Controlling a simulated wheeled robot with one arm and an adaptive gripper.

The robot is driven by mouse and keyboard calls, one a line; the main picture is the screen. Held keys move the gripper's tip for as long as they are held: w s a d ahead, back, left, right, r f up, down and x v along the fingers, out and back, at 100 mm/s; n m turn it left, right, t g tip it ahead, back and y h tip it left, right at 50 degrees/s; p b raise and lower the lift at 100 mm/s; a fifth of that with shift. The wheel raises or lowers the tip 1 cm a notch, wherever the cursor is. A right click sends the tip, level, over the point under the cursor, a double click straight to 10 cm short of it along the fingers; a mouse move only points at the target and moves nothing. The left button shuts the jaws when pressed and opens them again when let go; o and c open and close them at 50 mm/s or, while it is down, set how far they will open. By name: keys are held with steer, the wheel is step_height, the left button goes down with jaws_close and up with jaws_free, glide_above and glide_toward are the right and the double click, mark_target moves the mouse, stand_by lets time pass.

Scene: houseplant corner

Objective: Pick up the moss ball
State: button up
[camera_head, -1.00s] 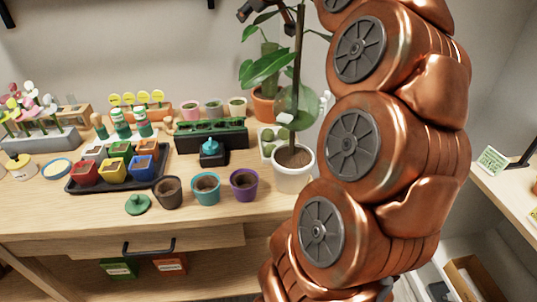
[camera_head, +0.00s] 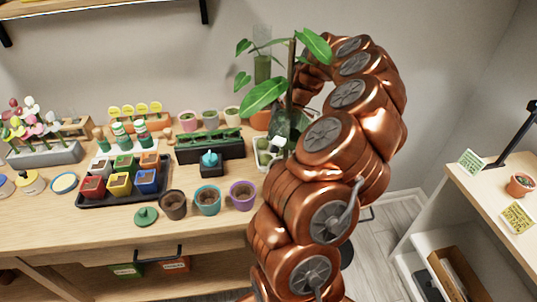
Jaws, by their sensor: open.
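Small round green balls, which look like moss balls, sit in a pale tray (camera_head: 256,163) at the right of the workbench, behind the purple pot. One moss ball (camera_head: 264,157) shows there, with the tray's right side hidden by my arm. My gripper (camera_head: 284,124) appears as a dark shape just above and behind the tray, partly covered by plant leaves and my arm. It is open and apart from the balls as far as I can see. Its fingertips are hard to make out.
A tall leafy plant (camera_head: 264,95) stands close around my gripper. Brown (camera_head: 173,205), teal (camera_head: 207,200) and purple (camera_head: 243,195) pots line the front. A black tray (camera_head: 122,193) of coloured pots and a dark green planter (camera_head: 210,146) are left. A shelf stands right.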

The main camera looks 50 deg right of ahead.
mark_target(267, 154)
steer(key=shift+p+x, duration=1.45)
steer(key=shift+x, duration=1.4)
steer(key=shift+w+a+f, duration=0.1)
steer(key=shift+a+f, duration=0.15)
steer(key=shift+f, duration=0.3)
steer(key=c, duration=0.5)
